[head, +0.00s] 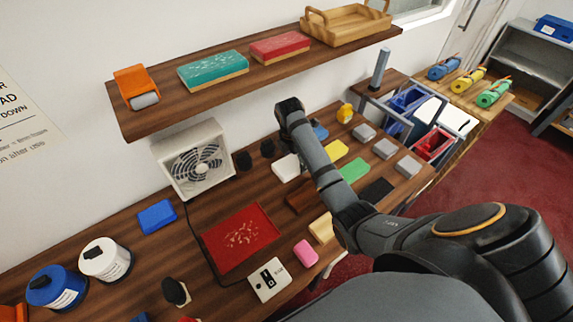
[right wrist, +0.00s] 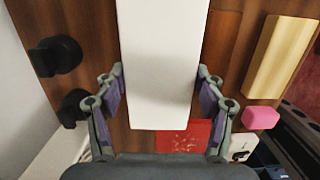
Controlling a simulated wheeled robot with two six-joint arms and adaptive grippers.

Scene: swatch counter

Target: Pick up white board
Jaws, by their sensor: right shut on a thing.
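The white board (right wrist: 160,65) is a plain white slab that fills the middle of the right wrist view, between the fingers of my right gripper (right wrist: 160,85). The fingers, with purple pads, are shut on its two long sides. In the head view the white board (head: 286,168) shows just left of my right forearm, which partly hides it. My right gripper is largely hidden behind the arm there. I cannot tell whether the board touches the counter. My left gripper is not in view.
A red tray (head: 240,238) lies in front of the board on the wooden counter. Two black knobs (head: 255,153) and a white fan (head: 192,160) stand to the left. Yellow, green and grey blocks lie to the right. A shelf (head: 270,68) with boards hangs above.

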